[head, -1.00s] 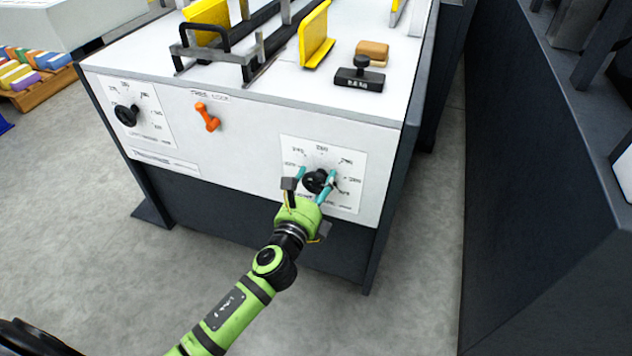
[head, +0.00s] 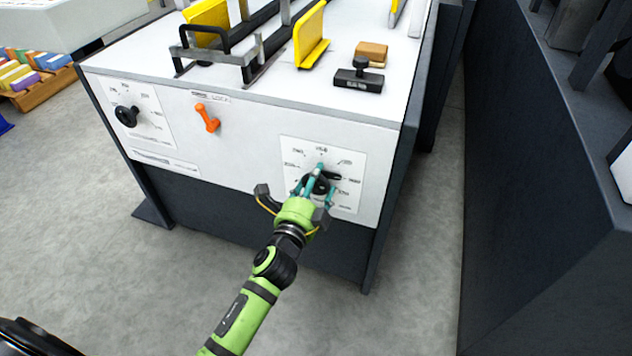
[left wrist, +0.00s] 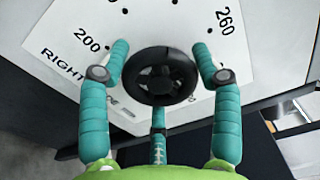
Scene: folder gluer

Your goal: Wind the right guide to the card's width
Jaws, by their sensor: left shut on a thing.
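The right guide is an upright yellow plate (head: 311,36) on the white machine top in the head view. Its knob is black and round (head: 333,177), on a white dial plate (head: 347,203) at the right of the front panel. My left gripper (head: 318,180) is shut on this knob with teal fingers around it. In the left wrist view the knob (left wrist: 160,75) sits between the fingers, and the dial (left wrist: 70,30) shows 200 and 260. The knob's pointer is not clear. A second yellow guide (head: 207,20) stands to the left. No card can be made out. My right gripper is not seen.
Another black knob (head: 127,116) and an orange lever (head: 207,118) are on the front panel, left of the dial. A black stamp (head: 359,77) and a brown block (head: 371,52) lie on top. Grey floor is open in front; a dark machine (head: 540,170) stands at right.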

